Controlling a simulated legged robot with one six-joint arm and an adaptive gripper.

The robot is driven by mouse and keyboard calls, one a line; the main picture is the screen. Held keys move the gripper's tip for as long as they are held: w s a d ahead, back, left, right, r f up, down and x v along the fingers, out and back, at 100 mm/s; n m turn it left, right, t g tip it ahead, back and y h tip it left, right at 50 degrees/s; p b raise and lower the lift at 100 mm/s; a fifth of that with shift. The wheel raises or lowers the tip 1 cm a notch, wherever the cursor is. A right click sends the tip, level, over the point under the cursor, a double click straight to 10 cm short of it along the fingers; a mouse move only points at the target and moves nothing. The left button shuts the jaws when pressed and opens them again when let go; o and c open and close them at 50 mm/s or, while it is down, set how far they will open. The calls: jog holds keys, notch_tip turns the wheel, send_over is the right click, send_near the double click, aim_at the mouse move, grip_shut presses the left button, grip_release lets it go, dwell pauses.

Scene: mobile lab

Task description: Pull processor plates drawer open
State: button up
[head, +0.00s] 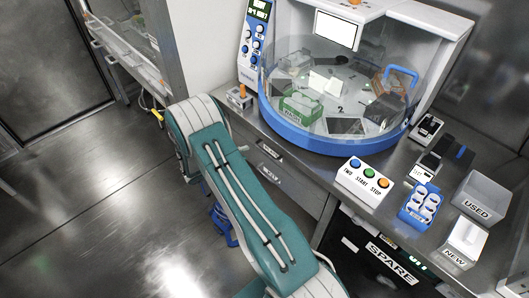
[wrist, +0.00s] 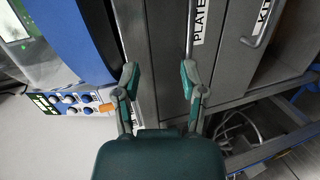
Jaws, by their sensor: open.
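The drawer labelled "PLATE..." (wrist: 172,30) shows in the wrist view as a grey front, with the rest of its label cut off at the top edge. Its metal bar handle (wrist: 190,28) runs down from the top edge towards my right fingertip. My gripper (wrist: 158,76) is open and empty, its two fingers spread in front of the drawer front. The handle lines up with the right finger rather than the middle of the gap; I cannot tell whether they touch. In the head view my green arm hides the gripper, and the small drawer labels beside it are unreadable.
A second drawer handle (wrist: 262,28) with a "KIT..." label is on the right. In the head view a round blue-rimmed machine (head: 330,143) stands on the bench, with a button box (head: 363,184) in front. A black "SPARE" box (head: 385,270) is below. Floor at left is clear.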

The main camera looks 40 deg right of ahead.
jog(key=t, duration=0.1)
send_near(265, 152)
jog(key=f, duration=0.1)
jog(key=shift+n+h, duration=0.4)
jog(key=shift+n, duration=0.1)
jog(key=x, duration=1)
jog(key=shift+w+d+f, duration=0.15)
jog(key=shift+w+f, duration=0.1)
jog(key=shift+w, duration=0.1)
jog(key=shift+t, duration=0.3)
grip_shut()
